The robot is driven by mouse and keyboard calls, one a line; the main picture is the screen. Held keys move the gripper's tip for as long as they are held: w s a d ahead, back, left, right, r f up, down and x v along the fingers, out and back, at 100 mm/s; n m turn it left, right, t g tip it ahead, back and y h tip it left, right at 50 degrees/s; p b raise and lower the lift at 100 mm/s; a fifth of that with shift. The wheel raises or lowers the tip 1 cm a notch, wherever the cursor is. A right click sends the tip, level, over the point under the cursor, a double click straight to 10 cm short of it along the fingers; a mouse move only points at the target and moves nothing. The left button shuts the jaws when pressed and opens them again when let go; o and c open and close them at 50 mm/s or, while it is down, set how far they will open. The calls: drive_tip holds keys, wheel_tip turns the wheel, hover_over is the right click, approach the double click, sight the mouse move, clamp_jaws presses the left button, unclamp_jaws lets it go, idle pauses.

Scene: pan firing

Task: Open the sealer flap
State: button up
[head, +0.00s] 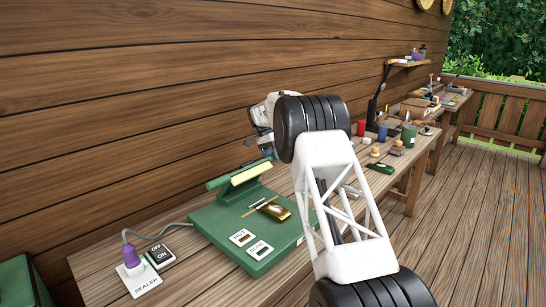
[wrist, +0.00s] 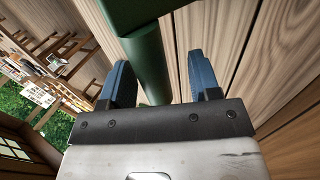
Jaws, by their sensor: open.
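The green sealer (head: 215,222) sits on the wooden bench in the head view. At its back stands a raised green part with a bar-like flap (head: 225,178) and a pale strip along it. How far the flap is open is hard to tell. My gripper (head: 257,143) is just above the right end of this part, partly hidden by my arm. In the wrist view, the blue fingers of my gripper (wrist: 160,75) are apart, with a green bar (wrist: 147,62) showing between them. Whether they touch it is unclear.
A brown and gold piece (head: 274,211) and a thin stick lie on the sealer. A switch plate (head: 160,256) and purple plug (head: 131,257) are at front left. Cups, including a red cup (head: 361,127), stand farther along the bench. The wooden wall (head: 150,110) is close behind.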

drive_tip(key=v, duration=0.7)
drive_tip(key=shift+r, duration=0.3)
drive_tip(key=shift+w+a, duration=0.1)
